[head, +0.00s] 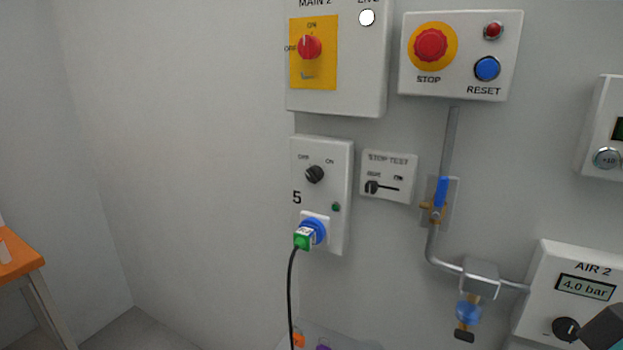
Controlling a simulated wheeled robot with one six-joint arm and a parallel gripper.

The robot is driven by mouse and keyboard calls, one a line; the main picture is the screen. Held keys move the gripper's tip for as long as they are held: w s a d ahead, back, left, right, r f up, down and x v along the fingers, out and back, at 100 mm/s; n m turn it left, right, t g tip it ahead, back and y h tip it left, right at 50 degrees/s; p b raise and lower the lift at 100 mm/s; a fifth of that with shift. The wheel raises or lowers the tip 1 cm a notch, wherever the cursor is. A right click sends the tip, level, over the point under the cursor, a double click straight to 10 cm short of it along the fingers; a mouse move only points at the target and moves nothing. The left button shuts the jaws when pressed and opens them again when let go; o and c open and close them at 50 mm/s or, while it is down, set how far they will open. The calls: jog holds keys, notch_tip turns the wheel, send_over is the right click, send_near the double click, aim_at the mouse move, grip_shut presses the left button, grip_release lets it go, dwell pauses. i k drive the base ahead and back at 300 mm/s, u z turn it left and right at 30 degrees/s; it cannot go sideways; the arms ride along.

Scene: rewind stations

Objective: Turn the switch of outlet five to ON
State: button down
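The outlet five box (344,165) is a pale panel on the wall, marked 5, near the middle of the head view. Its switch is a small black rotary knob (315,174) with OFF at its upper left and ON at its upper right. The knob is too small to tell its pointing surely. A dark green lamp (336,207) sits below it. A green plug (303,238) is in the blue socket (315,229). A dark piece, seemingly the end of my gripper (604,329), shows at the lower right corner, well away from the knob. Its fingers are mostly out of frame.
The MAIN 2 box (355,70) is above, with a red knob (310,47). A STOP TEST panel (388,177) is close right. A STOP/RESET box (460,75), a pipe with a blue valve handle (441,191) and the AIR 2 box (552,275) stand further right. A black cable (290,300) hangs below.

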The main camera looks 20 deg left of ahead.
aim_at(314, 174)
jog(key=u, duration=1.15)
jog(key=i, duration=0.5)
jog(key=u, duration=0.25)
